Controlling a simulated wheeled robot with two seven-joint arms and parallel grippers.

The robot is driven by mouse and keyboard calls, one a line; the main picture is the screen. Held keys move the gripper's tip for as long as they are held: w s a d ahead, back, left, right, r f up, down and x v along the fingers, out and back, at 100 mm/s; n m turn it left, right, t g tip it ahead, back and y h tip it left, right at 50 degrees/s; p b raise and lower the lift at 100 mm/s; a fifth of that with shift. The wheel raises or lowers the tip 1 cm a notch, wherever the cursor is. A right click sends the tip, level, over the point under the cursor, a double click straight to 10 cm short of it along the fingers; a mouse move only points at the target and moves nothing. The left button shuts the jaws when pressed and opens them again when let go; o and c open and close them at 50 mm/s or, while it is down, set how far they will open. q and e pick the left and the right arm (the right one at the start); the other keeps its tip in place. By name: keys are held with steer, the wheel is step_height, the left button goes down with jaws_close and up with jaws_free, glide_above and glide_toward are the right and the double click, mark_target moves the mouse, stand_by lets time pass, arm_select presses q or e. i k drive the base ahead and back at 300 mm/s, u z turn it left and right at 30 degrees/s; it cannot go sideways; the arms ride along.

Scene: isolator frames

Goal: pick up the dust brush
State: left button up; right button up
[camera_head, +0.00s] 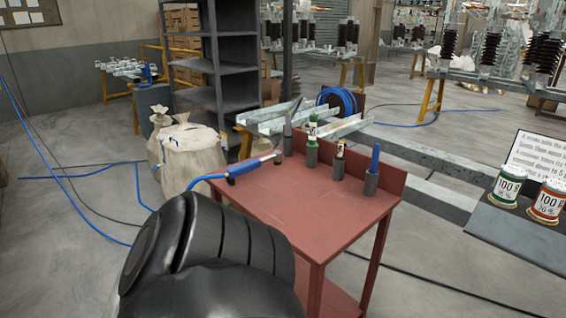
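Several upright tools stand in grey cup holders along the back of a red table (300,215). They are a grey pointed tool (288,128), a green and white item (312,127), a thin item with a yellowish top (340,149) and a blue-handled tool (375,157). I cannot tell for sure which of them is the dust brush; no bristles are clear at this size. A blue-handled tool with a pale rod (250,165) lies at the table's left edge, joined to a blue hose. Neither of my grippers is in view.
A large black ribbed part, likely mine, covers the table's lower left. The table's middle and front right are clear. A raised lip runs along its back. Pale sacks (190,155) stand left. Two labelled tins (507,187) sit on a dark surface at right. Cables cross the floor.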

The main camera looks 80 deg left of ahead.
mark_target(376, 150)
steer(key=u, duration=1.05)
steer(key=i, duration=0.6)
